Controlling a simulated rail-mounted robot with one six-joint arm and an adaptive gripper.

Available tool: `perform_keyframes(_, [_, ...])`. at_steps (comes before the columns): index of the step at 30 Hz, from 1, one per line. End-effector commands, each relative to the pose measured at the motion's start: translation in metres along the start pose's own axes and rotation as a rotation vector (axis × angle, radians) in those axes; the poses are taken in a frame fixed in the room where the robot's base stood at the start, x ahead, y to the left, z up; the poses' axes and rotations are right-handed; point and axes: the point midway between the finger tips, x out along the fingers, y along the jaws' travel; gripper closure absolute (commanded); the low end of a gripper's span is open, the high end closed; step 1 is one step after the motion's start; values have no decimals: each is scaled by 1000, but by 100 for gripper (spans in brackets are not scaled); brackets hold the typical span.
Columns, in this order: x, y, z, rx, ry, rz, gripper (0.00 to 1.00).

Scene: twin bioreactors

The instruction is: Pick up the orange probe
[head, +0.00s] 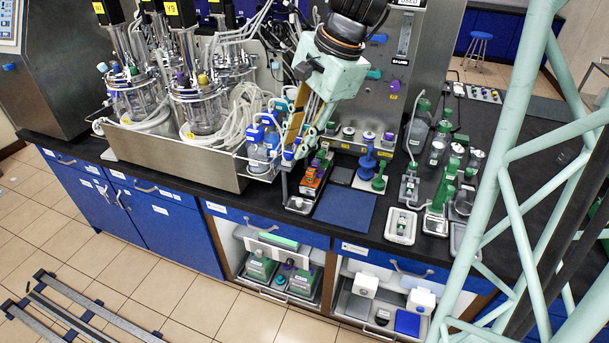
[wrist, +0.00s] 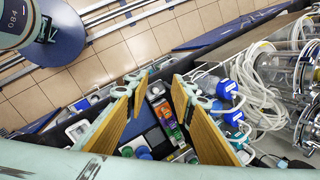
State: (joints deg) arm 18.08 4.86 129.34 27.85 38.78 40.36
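An orange piece (head: 309,178) sits in a small rack on the bench, just below and right of my gripper in the head view. In the wrist view an orange-red piece (wrist: 165,113) shows between the fingers, with green and purple pieces close by. It is too small to tell whether this is the orange probe itself. My gripper (head: 299,142) hangs above the bench, tilted down, at the right front corner of the steel bioreactor tray. In the wrist view its two tan-padded fingers (wrist: 160,82) stand wide apart with nothing held between them.
Blue-capped bottles (head: 262,143) stand close to the left of my fingers. The glass bioreactor vessels (head: 199,108) with white tubing are further left. Blue and green stands (head: 368,160) are to the right. A dark blue mat (head: 345,207) lies bare at the bench's front.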

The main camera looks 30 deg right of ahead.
Motion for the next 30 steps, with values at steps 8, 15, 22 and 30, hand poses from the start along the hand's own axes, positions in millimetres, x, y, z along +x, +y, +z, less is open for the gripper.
perform_keyframes(8, [15, -24, -38, 211, -16, -5, 77])
perform_keyframes(15, [31, -39, -73, 394, -27, -9, 77])
perform_keyframes(22, [48, -49, -109, 571, -35, -13, 77])
perform_keyframes(30, [70, -54, -152, 782, -42, -15, 77])
